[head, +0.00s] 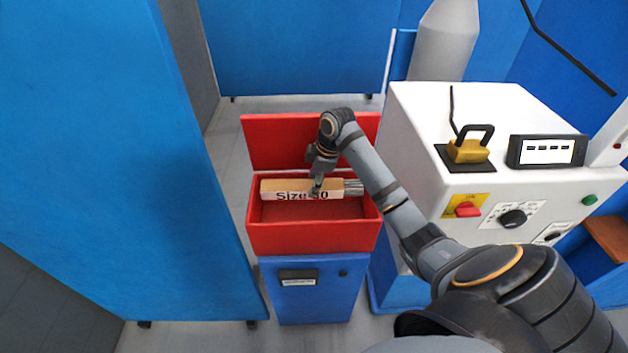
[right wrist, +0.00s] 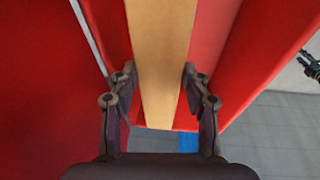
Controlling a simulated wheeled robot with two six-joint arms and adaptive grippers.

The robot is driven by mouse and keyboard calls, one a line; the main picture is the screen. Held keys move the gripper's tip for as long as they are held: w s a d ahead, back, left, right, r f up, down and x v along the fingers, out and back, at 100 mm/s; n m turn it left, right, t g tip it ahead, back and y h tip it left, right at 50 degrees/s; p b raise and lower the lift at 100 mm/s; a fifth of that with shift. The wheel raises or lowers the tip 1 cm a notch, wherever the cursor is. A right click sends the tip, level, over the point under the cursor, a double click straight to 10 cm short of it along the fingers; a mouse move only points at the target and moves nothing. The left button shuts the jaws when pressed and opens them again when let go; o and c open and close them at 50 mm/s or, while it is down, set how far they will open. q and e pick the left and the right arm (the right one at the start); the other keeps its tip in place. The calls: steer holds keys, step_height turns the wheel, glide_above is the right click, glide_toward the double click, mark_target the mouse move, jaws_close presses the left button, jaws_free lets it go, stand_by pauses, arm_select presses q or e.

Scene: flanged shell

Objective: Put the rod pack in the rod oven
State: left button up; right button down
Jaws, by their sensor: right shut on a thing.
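My right gripper (head: 317,187) points down and is shut on the pack's middle. In the right wrist view the pack (right wrist: 161,60) runs between the fingers of the gripper (right wrist: 160,95). A small dark shape at that view's right edge looks like my left gripper (right wrist: 311,66); its jaws are unclear.
The oven stands on a blue cabinet (head: 312,300). A white machine (head: 420,130) with a yellow-and-black part (head: 468,150) and knobs is close on the right, beside my right arm. A tall blue panel (head: 110,170) is on the left. Grey floor shows between.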

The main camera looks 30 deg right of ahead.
steer(key=shift+f, duration=2.4)
steer(key=shift+f, duration=0.6)
steer(key=c, duration=0.6)
jaws_free()
steer(key=shift+s, duration=0.1)
steer(key=v, duration=1.3)
steer(key=shift+a+r, duration=0.1)
